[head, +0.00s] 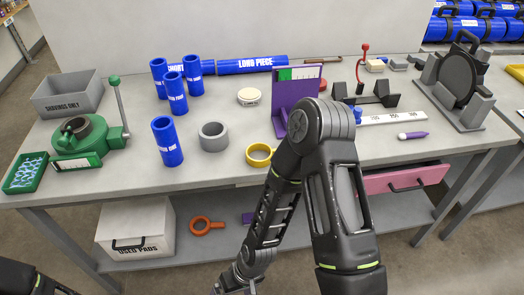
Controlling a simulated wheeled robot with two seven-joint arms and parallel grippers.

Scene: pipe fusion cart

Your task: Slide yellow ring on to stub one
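The yellow ring (260,155) lies flat on the table near its front edge, just left of my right arm's elbow. A blue upright cylinder (167,141), whose small label seems to read stub one, stands on the table left of the ring, with nothing around it. My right arm bends up over the table edge and back down. Its gripper end (236,287) is low in front of the table, cut by the bottom edge, far below the ring; its fingers are unclear. Only a dark piece of my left arm shows at the bottom left corner; its gripper is out of view.
A grey ring (213,136) stands between the cylinder and yellow ring. Several blue cylinders (176,93) stand behind. A green clamp (90,136) is left, a purple stand (295,100) right of the ring. An orange ring tool (206,226) lies on the lower shelf.

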